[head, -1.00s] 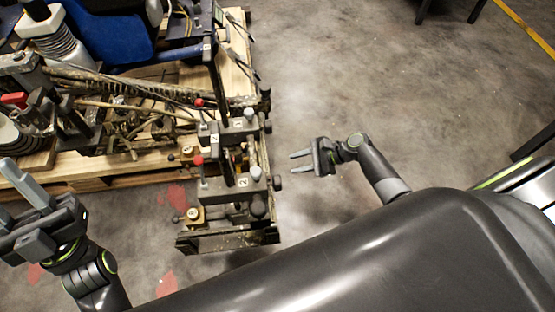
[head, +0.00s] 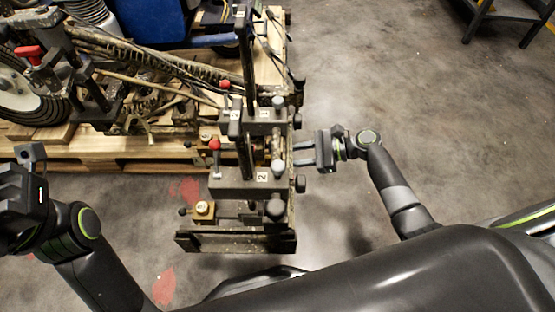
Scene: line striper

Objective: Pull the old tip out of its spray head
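The line striper's spray carriage stands at the middle of the head view. It has a near grey spray head block (head: 235,188) and a farther one (head: 236,122), each with a white number label. A small brass-coloured fitting (head: 203,208) sits at the near block's left front; I cannot tell whether it is the old tip. My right gripper (head: 300,154) is open and empty, its fingers pointing left at the carriage's right side. Contact is unclear. My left gripper (head: 28,155) is at the left edge, away from the carriage and partly cut off; its opening is unclear.
The striper stands on a wooden pallet (head: 90,148), with hoses and a red-topped lever (head: 28,53) at left. Dark upright posts rise above the spray blocks. A dark bar (head: 235,242) crosses the carriage's near end.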

